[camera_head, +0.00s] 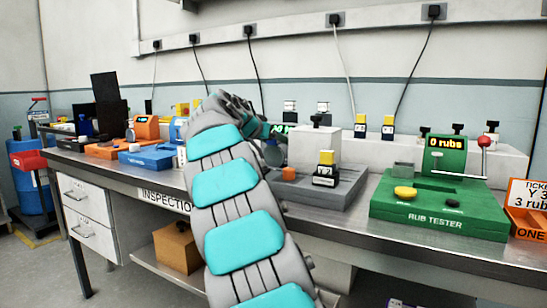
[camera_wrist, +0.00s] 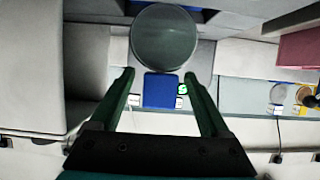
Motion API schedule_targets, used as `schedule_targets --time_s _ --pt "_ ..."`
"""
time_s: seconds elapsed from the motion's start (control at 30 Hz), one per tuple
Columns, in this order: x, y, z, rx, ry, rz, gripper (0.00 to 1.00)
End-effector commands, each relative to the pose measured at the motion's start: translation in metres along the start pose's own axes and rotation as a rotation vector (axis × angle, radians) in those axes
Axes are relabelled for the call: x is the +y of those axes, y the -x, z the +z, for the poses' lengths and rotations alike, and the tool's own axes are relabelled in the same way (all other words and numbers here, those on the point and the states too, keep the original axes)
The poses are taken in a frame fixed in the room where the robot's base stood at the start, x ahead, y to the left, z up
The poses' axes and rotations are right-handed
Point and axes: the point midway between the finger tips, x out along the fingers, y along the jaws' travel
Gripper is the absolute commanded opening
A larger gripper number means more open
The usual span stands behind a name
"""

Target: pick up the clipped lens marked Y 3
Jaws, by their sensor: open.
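A round grey lens (camera_wrist: 164,38) shows in the wrist view, with a blue clip (camera_wrist: 160,90) at its edge. No marking is readable on it, so I cannot tell if it is Y 3. My gripper (camera_wrist: 158,76) is open, with one green finger on each side of the blue clip and a visible gap on both sides. In the head view my gripper (camera_head: 268,128) is largely hidden behind my own arm. A grey round lens (camera_head: 272,154) shows just below it, beside the grey station.
A grey station (camera_head: 335,190) holds a yellow-topped block (camera_head: 326,170). The green rub tester (camera_head: 438,215) reads "0 rubs". An orange ticket tray (camera_head: 525,210) stands at the far right. Several yellow-and-black blocks (camera_head: 388,128) stand on the back ledge. Blue (camera_head: 150,158) and orange (camera_head: 108,150) stations are at left.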

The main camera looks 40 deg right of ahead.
Motion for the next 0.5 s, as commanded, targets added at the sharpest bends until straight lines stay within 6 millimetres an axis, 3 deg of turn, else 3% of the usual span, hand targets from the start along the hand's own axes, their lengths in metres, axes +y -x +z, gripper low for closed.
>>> schedule_targets --time_s 0.07,0.5 --pt "-0.0001 0.0002 0.0 0.0 0.0 0.0 0.76" --pt "-0.0002 0.0006 -0.0001 0.001 0.0 -0.001 0.26"
